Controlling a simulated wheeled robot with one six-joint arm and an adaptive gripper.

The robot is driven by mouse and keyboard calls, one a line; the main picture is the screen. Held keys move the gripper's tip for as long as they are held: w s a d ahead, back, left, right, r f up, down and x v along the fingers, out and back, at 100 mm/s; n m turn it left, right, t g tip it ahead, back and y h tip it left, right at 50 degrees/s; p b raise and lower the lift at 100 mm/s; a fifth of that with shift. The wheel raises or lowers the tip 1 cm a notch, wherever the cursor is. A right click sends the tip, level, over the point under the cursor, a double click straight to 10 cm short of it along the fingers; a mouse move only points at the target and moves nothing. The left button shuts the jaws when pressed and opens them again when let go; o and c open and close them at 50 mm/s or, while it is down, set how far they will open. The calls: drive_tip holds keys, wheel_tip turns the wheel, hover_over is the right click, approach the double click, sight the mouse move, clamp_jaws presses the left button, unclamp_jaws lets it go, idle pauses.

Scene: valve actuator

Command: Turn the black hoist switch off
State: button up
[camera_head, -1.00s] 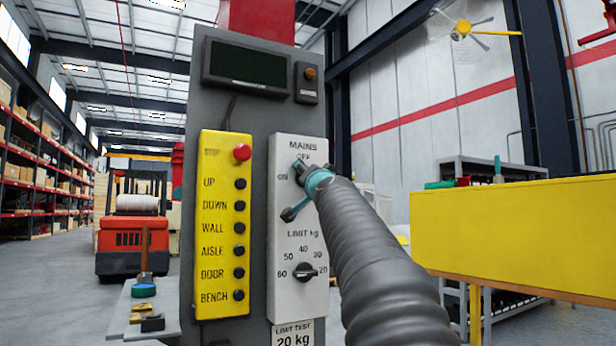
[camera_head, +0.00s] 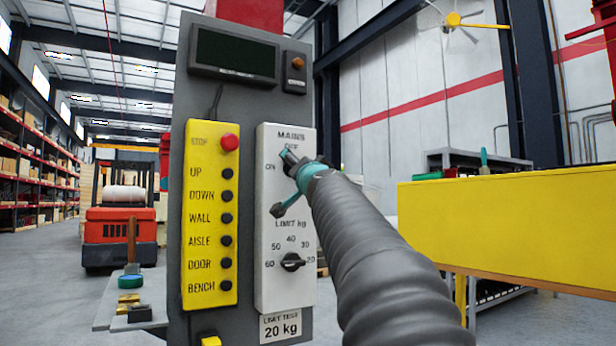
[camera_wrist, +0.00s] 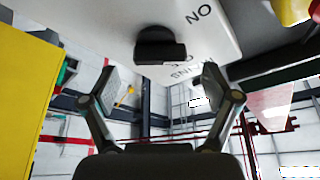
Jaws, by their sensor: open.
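The black hoist switch (camera_wrist: 160,45) is a knob on the white MAINS panel (camera_head: 287,230), by the ON and OFF marks. It shows in the wrist view; in the head view my gripper hides it. I cannot tell which mark it points to. My gripper (camera_wrist: 157,76) is open and empty, with one finger on each side below the knob in the wrist view. In the head view my gripper (camera_head: 284,184) is in front of the panel's upper part. Whether a finger touches the knob, I cannot tell.
A second black knob (camera_head: 292,262), marked LIMIT kg, is lower on the panel. A yellow button box (camera_head: 209,270) with a red STOP button (camera_head: 229,142) is to the left. A dark display (camera_head: 234,55) is above. A yellow bench-like block (camera_head: 510,230) stands at right.

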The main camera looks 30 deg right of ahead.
drive_tip(key=v, duration=0.8)
drive_tip(key=shift+s, duration=0.3)
drive_tip(key=shift+a+f, duration=0.1)
drive_tip(key=shift+f, duration=0.05)
